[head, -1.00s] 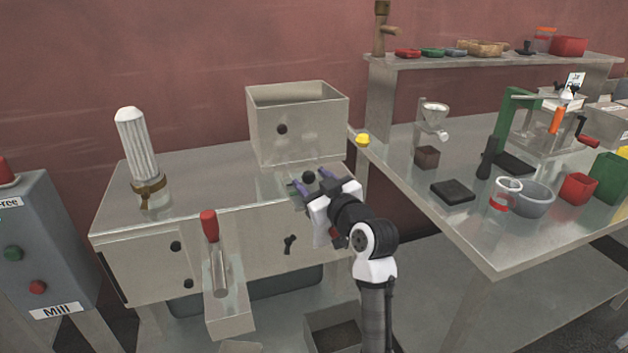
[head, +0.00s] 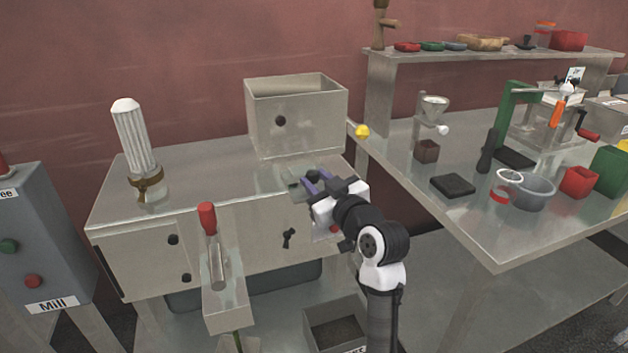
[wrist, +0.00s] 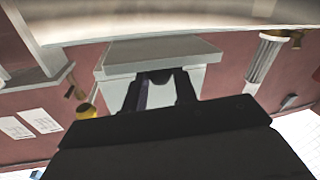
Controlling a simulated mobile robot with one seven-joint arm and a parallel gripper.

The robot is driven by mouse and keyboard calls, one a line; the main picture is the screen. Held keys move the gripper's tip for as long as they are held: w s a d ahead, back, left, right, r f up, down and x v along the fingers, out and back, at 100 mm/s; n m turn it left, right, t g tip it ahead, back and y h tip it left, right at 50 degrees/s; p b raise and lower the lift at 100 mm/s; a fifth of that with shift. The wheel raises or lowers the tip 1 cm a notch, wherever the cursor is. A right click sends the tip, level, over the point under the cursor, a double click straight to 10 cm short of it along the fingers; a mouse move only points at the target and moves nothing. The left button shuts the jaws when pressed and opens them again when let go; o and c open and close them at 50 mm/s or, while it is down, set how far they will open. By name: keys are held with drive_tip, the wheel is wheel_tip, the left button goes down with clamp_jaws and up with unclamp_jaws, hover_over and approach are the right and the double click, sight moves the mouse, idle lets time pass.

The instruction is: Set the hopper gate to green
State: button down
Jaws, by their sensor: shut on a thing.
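The hopper (head: 297,118) is a grey metal box open at the top, standing at the back of the machine's bench. A flat grey-green gate plate (head: 295,184) shows at the hopper's foot, partly covered by my gripper. My gripper (head: 312,177) has its purple fingers shut on the gate's black knob (head: 313,174). In the wrist view the fingers (wrist: 163,92) point toward the pale hopper (wrist: 160,50), and the knob cannot be made out. I cannot tell which colour mark the gate stands at.
A red-handled lever (head: 207,218) and a ribbed white filter (head: 134,138) are on the left. A yellow knob (head: 362,131) sits right of the hopper. The right table (head: 480,220) holds several small items. An open bin (head: 337,325) stands below.

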drive_tip(key=c, duration=1.1)
unclamp_jaws()
drive_tip(key=b+v, duration=0.3)
drive_tip(key=v, duration=1)
drive_tip(key=shift+s+d, duration=0.2)
drive_tip(key=shift+s, duration=0.1)
drive_tip(key=shift+a, duration=0.1)
